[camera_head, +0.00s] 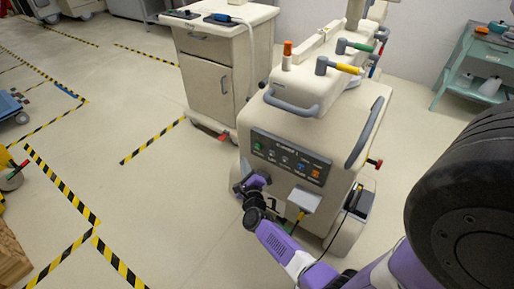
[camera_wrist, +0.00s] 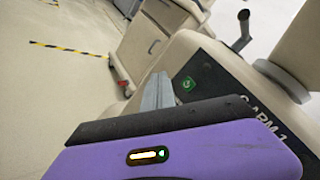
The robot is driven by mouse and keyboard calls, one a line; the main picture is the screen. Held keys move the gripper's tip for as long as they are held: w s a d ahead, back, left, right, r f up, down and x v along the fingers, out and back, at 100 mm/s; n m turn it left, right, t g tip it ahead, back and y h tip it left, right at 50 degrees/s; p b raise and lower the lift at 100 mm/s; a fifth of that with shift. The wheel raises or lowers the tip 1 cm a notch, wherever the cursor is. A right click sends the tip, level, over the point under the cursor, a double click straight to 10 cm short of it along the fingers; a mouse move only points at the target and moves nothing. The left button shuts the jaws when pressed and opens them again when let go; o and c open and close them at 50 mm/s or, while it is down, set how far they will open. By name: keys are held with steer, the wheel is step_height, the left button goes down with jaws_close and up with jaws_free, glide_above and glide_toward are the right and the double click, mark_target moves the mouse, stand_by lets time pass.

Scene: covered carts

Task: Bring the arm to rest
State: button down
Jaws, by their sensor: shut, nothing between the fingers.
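My arm reaches from the lower right of the head view, with purple and white links, to the front of a beige machine. My gripper (camera_head: 252,187) is at its end, low and close to the machine's front left. In the wrist view its grey fingers (camera_wrist: 157,90) are together and empty, beyond the purple housing. The machine (camera_head: 336,113), labelled C-ARM 1 in the wrist view, stands just beyond them. Its dark panel (camera_head: 290,157) carries a green button (camera_wrist: 189,84) and several others. I cannot tell whether the fingers touch the machine.
A beige cabinet cart (camera_head: 207,88) stands behind and left of the machine. A green shelf cart (camera_head: 483,59) is at the far right. Yellow-black tape (camera_head: 62,185) marks the floor. A blue cart (camera_head: 12,106) stands at the left edge. Floor left of the machine is clear.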

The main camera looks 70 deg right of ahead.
stand_by(0.5)
steer(key=w+a+r+n+t, duration=0.25)
steer(key=r+n, duration=0.35)
steer(key=n, duration=0.3)
steer(key=s+a+r+n+t+y, duration=0.2)
steer(key=a+n, duration=0.4)
steer(key=a, duration=0.1)
steer(key=s+a+r+n+t+y, duration=0.2)
steer(key=a+r+n, duration=0.1)
steer(key=a+n, duration=0.3)
steer(key=s+a+r+n+y, duration=0.5)
steer(key=s+a+n, duration=0.3)
steer(key=s+a, duration=0.2)
steer(key=s+a+r+n+y, duration=0.5)
steer(key=s+a+n, duration=0.3)
steer(key=s+a, duration=0.3)
steer(key=shift+a+r+n+g+y, duration=0.25)
steer(key=shift+a+n+g, duration=0.2)
steer(key=shift+a, duration=0.95)
